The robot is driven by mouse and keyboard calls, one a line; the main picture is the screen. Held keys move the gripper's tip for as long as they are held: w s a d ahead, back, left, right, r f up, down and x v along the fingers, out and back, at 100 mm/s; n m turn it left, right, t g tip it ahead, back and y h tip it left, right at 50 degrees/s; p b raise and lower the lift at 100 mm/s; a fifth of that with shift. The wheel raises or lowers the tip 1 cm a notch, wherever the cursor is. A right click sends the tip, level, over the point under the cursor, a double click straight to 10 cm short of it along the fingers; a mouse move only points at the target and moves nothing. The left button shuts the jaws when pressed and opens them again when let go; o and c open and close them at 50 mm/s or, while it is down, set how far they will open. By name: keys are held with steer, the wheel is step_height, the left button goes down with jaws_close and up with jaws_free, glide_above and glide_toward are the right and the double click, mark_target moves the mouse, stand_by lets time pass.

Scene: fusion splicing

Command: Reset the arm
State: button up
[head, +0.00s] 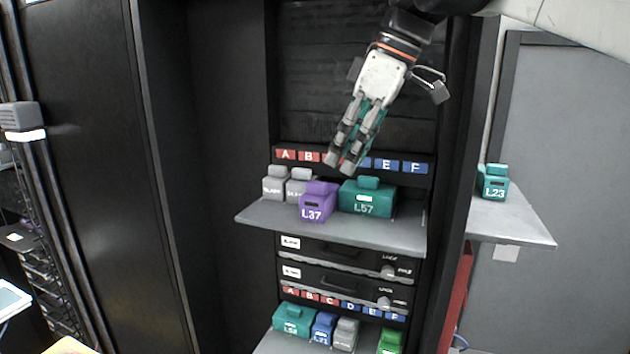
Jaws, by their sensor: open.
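My gripper (347,165) hangs down from the upper right in the head view, in front of the dark rack opening. Its fingers point down and to the left, and it is open with nothing seen between the fingers. The fingertips appear just above the upper grey shelf (270,222), over a purple block marked L37 (318,203) and a teal block marked L57 (368,198). I cannot tell the exact gap to these blocks. The fingers hide part of the lettered label strip (415,167) behind them.
Two grey blocks (275,183) stand left of the purple one. A teal block marked L23 (494,186) sits on a side shelf (515,222) at the right. Two black drawer units (335,252) lie below. A lower shelf (275,346) holds teal, blue, grey and green blocks.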

steer(key=s+d+f+m+t+h+b, duration=0.1)
steer(key=s+d+f+m+b, duration=0.3)
steer(key=f+b, duration=0.7)
steer(key=s+d+f+m+t+h+b, duration=0.1)
steer(key=s+d+f+m+b, duration=0.4)
steer(key=f, duration=2.7)
steer(key=s+d+f+m+t+h+b, duration=0.2)
steer(key=s+f+b, duration=0.5)
steer(key=f+b, duration=1)
steer(key=d+f+m+t, duration=0.1)
steer(key=d+f+m, duration=0.1)
steer(key=f, duration=0.3)
steer(key=shift+s+d+f+m+b, duration=0.15)
steer(key=shift+d+f+m+b, duration=0.2)
steer(key=shift+d, duration=0.3)
